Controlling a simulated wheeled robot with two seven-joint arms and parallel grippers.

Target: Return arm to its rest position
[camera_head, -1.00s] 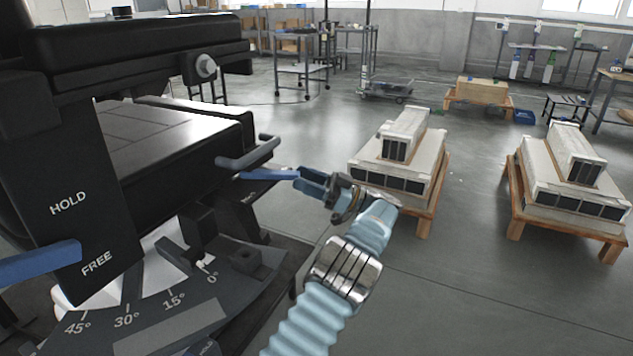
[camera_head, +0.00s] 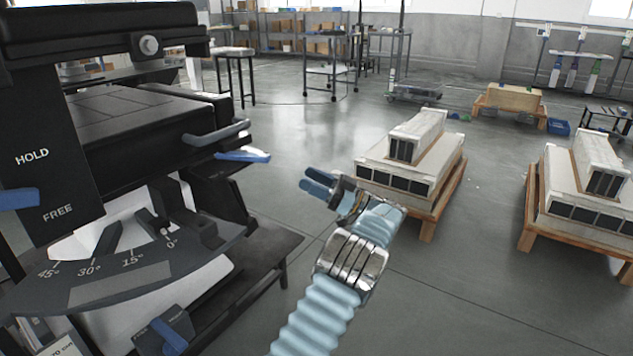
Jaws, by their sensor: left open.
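My left arm (camera_head: 315,315), in a light blue ribbed sleeve with a silver cuff, reaches up from the bottom middle of the head view. Its left gripper (camera_head: 314,183) has two blue fingers pointing up and left. They are apart, with nothing between them. The gripper is clear of the black machine, with a gap between its fingers and the blue-ended lever (camera_head: 243,156). My right gripper is not in view.
The black machine (camera_head: 130,125) fills the left, with a dark angle scale (camera_head: 190,265) and a grey handle (camera_head: 216,132). Stacked pale blocks on a wooden pallet (camera_head: 428,228) stand just right of my gripper; another pallet (camera_head: 590,243) stands farther right. Grey floor lies between.

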